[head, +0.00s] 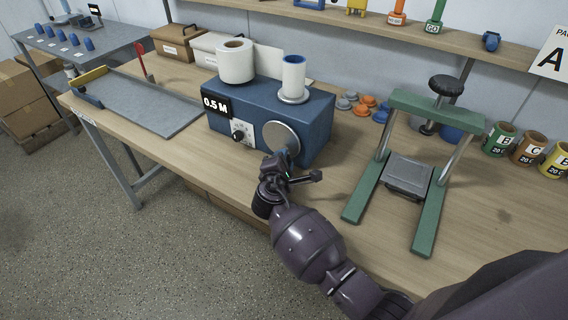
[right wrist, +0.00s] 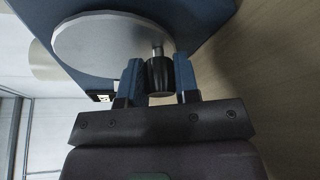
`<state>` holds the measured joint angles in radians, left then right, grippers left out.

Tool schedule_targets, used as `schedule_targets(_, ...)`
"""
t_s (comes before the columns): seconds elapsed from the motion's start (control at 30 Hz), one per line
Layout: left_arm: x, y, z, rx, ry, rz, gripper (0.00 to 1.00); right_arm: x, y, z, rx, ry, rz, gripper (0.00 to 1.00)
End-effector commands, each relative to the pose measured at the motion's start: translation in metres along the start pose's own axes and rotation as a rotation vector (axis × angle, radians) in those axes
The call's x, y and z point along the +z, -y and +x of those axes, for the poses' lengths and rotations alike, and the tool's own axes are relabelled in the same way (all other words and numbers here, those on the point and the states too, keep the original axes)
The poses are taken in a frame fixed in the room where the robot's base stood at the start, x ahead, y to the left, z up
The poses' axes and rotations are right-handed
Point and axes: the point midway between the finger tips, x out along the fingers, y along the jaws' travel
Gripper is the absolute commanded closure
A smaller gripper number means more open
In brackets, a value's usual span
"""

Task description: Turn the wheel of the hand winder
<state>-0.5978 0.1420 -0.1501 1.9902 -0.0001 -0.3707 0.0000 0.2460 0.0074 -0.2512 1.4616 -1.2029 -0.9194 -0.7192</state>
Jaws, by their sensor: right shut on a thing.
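The hand winder (head: 268,115) is a blue box on the wooden table, marked "0.5 M". A white roll (head: 236,61) and a blue core with white paper (head: 293,78) stand on its top. Its grey wheel (head: 281,137) is on the front face and also shows in the right wrist view (right wrist: 105,42). My right gripper (head: 283,158) is at the wheel. In the right wrist view its two blue fingers (right wrist: 158,78) are shut on the black crank knob (right wrist: 160,75) at the wheel's edge. My left gripper is not in view.
A green press frame (head: 430,215) stands to the right of the winder. Orange and grey caps (head: 366,101) lie behind, between them. A grey board (head: 150,103) lies to the left. Labelled cans (head: 528,148) stand at the far right. The table's front edge runs below my right arm.

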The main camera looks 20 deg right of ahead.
Motion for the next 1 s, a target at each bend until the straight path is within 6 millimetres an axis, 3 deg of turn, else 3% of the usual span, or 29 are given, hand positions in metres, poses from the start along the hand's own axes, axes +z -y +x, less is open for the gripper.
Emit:
schedule_targets(0.3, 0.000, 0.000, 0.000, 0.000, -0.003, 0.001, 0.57, -0.001, 0.001, 0.000, 0.001, -0.002, 0.005, 0.94)
schedule_targets(0.33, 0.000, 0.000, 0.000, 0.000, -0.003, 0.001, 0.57, -0.001, 0.001, 0.000, 0.001, -0.002, 0.005, 0.69)
schedule_targets(0.5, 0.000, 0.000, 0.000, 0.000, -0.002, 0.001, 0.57, -0.001, 0.000, 0.000, 0.001, -0.002, 0.005, 0.45)
schedule_targets(0.83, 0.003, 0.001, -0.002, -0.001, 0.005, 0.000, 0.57, -0.001, 0.001, -0.004, 0.001, -0.002, 0.005, 0.45)
schedule_targets(1.0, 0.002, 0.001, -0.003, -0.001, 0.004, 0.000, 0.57, -0.001, 0.001, -0.024, 0.001, -0.004, 0.005, 0.45)
